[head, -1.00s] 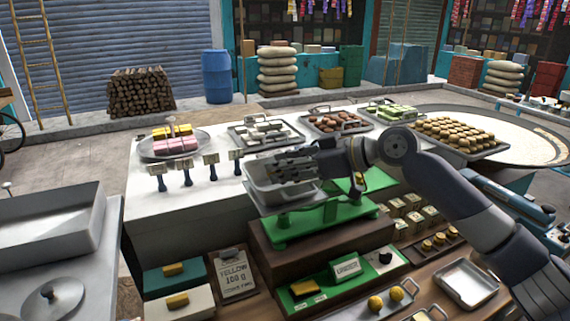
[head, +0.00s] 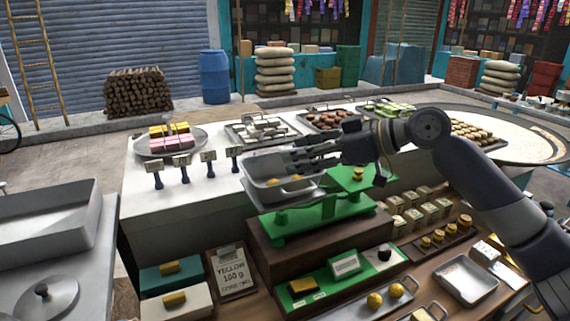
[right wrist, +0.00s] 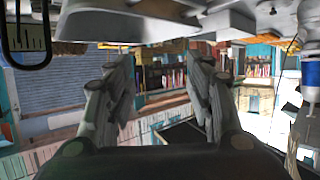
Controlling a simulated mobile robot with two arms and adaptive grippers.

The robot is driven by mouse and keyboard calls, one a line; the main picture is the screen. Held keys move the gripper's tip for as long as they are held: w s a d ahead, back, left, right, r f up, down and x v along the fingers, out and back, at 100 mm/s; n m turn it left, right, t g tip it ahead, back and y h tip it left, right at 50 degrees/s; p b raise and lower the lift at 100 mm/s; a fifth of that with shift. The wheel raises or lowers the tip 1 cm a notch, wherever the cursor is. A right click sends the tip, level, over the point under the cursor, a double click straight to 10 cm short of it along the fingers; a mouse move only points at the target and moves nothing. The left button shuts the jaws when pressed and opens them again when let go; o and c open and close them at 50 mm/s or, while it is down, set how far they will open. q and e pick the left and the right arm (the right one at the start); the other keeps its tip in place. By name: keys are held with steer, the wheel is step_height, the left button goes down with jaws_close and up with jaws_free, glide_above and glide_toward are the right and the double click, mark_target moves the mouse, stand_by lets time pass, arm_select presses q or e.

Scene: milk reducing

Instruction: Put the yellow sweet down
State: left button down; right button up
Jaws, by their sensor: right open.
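A yellow sweet (head: 272,182) lies in the metal pan (head: 262,199) of the green scale (head: 300,222), with a second yellow piece (head: 297,178) beside it, partly hidden by the pan rim or my fingers. My right gripper (head: 302,153) is just above the pan's back right side, apart from the sweets. Its fingers are spread with nothing between them in the right wrist view (right wrist: 160,85). My left gripper is not in view.
A brass weight (head: 358,174) stands on the scale's green plate. Round yellow sweets (head: 375,300) lie on a small tray at the front. A rack of brass weights (head: 438,238) and an empty metal tray (head: 465,279) are to the right. Sweet trays line the back counter.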

steer(key=b+v, duration=0.1)
steer(key=v, duration=0.6)
stand_by(3.5)
